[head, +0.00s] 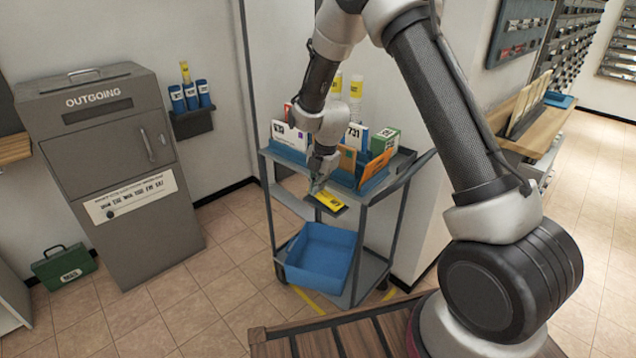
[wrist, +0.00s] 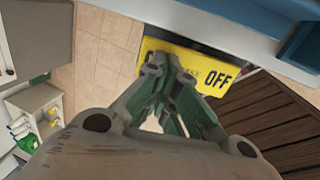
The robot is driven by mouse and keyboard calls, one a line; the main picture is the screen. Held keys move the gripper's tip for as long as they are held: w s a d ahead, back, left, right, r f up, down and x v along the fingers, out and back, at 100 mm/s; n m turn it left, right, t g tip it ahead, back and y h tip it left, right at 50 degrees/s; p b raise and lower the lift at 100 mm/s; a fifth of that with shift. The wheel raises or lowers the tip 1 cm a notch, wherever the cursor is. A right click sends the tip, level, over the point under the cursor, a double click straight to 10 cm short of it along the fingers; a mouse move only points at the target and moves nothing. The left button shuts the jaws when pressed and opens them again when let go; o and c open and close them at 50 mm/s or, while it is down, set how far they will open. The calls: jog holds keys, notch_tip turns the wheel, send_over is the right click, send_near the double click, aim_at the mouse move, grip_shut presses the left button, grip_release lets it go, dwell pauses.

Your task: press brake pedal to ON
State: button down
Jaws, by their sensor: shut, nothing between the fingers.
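The brake pedal (head: 331,201) is a dark plate with a yellow label at the front edge of the trolley. In the wrist view its yellow face (wrist: 229,69) reads OFF at the right; my fingers hide much of the rest of the label. My gripper (head: 316,189) points down at the pedal's left part. Its fingers are shut with nothing between them, and they overlap the yellow face in the wrist view (wrist: 172,68). I cannot tell whether the fingertips touch the pedal.
The trolley (head: 393,232) carries a blue tray of mail on top and a blue bin (head: 318,258) below. A grey OUTGOING box (head: 115,160) stands at the left, with a green case (head: 63,268) on the floor beside it. Tiled floor between box and trolley is clear.

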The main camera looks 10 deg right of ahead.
jog(key=shift+w+a+f+g+h, duration=0.15)
jog(key=shift+w+a+g+h, duration=0.15)
jog(key=shift+g, duration=0.1)
jog(key=shift+w+f+g+h, duration=0.25)
jog(key=shift+g+h, duration=0.25)
jog(key=shift+g, duration=0.2)
jog(key=shift+w+a+f, duration=0.25)
jog(key=shift+f, duration=0.15)
jog(key=shift+r, duration=0.1)
jog(key=shift+a+r, duration=0.1)
jog(key=shift+r, duration=0.15)
notch_tip(320, 180, up, 13)
jog(key=w+a, duration=0.1)
jog(key=w, duration=0.1)
jog(key=shift+w+a, duration=0.15)
jog(key=shift+a, duration=0.1)
